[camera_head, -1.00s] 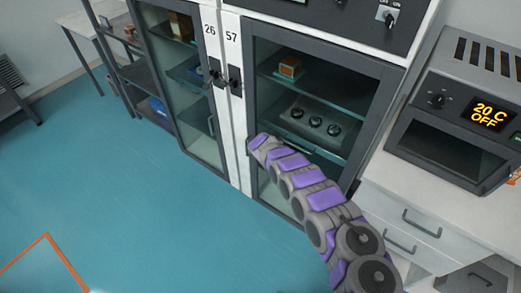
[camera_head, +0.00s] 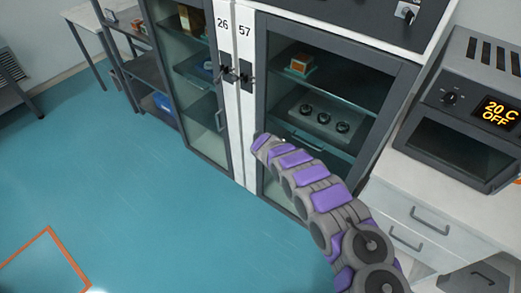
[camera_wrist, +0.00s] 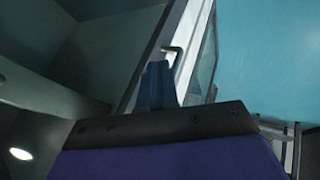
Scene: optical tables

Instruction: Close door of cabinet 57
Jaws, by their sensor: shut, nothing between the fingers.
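Cabinet 57 (camera_head: 247,112) stands in the middle of the head view, its number on the white upright. Its dark frame surrounds a view of the shelves inside. My arm covers the lower middle of its front, and how far the door stands open is hard to tell. In the wrist view a narrow glazed door panel (camera_wrist: 204,58) with a pale edge appears at a steep angle, with a bar handle (camera_wrist: 174,50) near that edge. My gripper (camera_wrist: 156,82) is shut and empty, its tips close below the handle; contact cannot be told.
Cabinet 26 (camera_head: 222,65) adjoins on the left. An orange-white box (camera_head: 299,65) and a unit with several dark knobs (camera_head: 323,118) are inside cabinet 57. A 20 C OFF oven (camera_head: 455,150) sits on white drawers (camera_head: 425,216) at right.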

